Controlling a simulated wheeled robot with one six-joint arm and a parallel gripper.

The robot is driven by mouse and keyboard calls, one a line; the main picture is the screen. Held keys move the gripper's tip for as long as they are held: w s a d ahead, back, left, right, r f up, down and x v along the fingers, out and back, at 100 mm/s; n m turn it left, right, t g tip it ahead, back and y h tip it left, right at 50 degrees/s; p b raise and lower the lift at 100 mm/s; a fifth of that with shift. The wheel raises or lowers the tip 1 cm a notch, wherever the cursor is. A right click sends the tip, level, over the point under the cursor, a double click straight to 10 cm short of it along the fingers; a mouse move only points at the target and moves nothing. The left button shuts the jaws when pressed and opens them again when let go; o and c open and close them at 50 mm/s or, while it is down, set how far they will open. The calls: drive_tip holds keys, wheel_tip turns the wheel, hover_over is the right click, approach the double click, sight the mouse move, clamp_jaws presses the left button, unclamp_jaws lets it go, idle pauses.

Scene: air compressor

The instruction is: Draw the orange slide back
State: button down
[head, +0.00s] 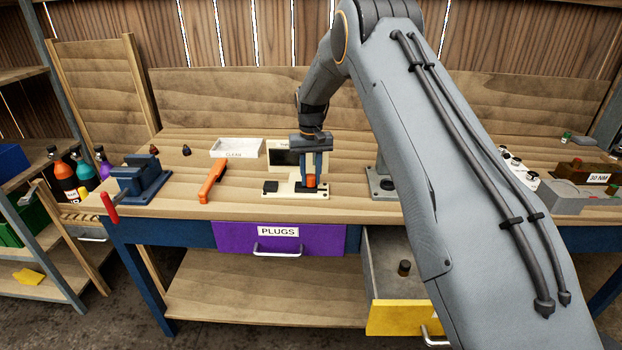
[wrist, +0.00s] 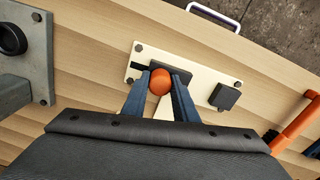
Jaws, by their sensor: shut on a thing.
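The orange slide (head: 311,181) stands on a cream plate (head: 280,192) on the workbench. In the wrist view the orange slide (wrist: 160,82) shows as a rounded orange knob near a dark slot in the cream plate (wrist: 192,84). My gripper (head: 312,178) points down over the plate. Its two blue fingers (wrist: 160,90) are shut on the orange slide, one on each side. The lower part of the slide is hidden between the fingers.
A small dark block (head: 270,186) sits on the plate's left. An orange-handled tool (head: 212,181), a white tray (head: 235,147) and a blue vise (head: 140,180) lie further left. Below are a shut purple drawer (head: 278,238) and an open yellow-fronted drawer (head: 400,318).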

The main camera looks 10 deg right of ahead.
sight(312, 175)
drive_tip(key=c, duration=1.6)
unclamp_jaws()
drive_tip(key=shift+d, duration=0.45)
drive_tip(key=shift+c, duration=0.2)
drive_tip(key=shift+o, duration=1.2)
drive_tip(key=shift+d, duration=0.15)
drive_tip(key=shift+a+r, duration=0.1)
drive_tip(key=shift+a, duration=0.3)
drive_tip(key=shift+r+b, duration=1.5)
drive_tip(key=shift+r, duration=2.3)
